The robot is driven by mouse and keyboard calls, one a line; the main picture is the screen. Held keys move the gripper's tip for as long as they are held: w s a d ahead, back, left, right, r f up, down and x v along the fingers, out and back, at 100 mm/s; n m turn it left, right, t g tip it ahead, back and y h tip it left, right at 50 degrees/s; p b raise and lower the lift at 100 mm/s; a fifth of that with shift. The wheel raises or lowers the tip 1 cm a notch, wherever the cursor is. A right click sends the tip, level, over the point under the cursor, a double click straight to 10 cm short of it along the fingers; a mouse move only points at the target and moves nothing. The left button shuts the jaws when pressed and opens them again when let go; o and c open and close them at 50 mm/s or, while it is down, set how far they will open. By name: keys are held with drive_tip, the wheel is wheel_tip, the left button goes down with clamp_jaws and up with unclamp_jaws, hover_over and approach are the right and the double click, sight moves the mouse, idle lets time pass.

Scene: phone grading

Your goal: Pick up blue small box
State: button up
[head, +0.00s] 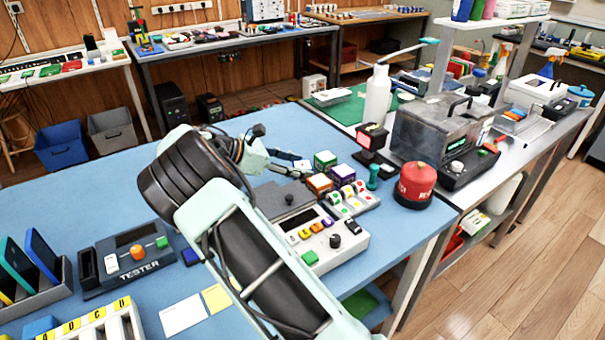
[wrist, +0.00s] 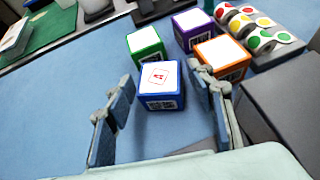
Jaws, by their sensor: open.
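The blue small box (wrist: 161,101) has a white top label with a red mark and a printed code on its side. It sits upright on the blue tabletop in the wrist view. My gripper (wrist: 164,88) is open, with one finger to the left of the box and one to the right. The box shows between the fingertips, with a gap on the left and a narrower one on the right. In the head view my gripper (head: 291,162) is low over the table, and the blue box is mostly hidden there.
A green box (wrist: 146,46) stands just behind the blue box. An orange box (wrist: 222,58) is close by the right finger, with a purple box (wrist: 192,30) behind it. Label rolls (wrist: 262,40) and a grey device (wrist: 283,105) are to the right. Table on the left is clear.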

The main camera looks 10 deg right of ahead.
drive_tip(key=shift+d, duration=0.1)
drive_tip(key=shift+c, duration=0.6)
drive_tip(key=c, duration=1)
drive_tip(key=shift+o, duration=0.2)
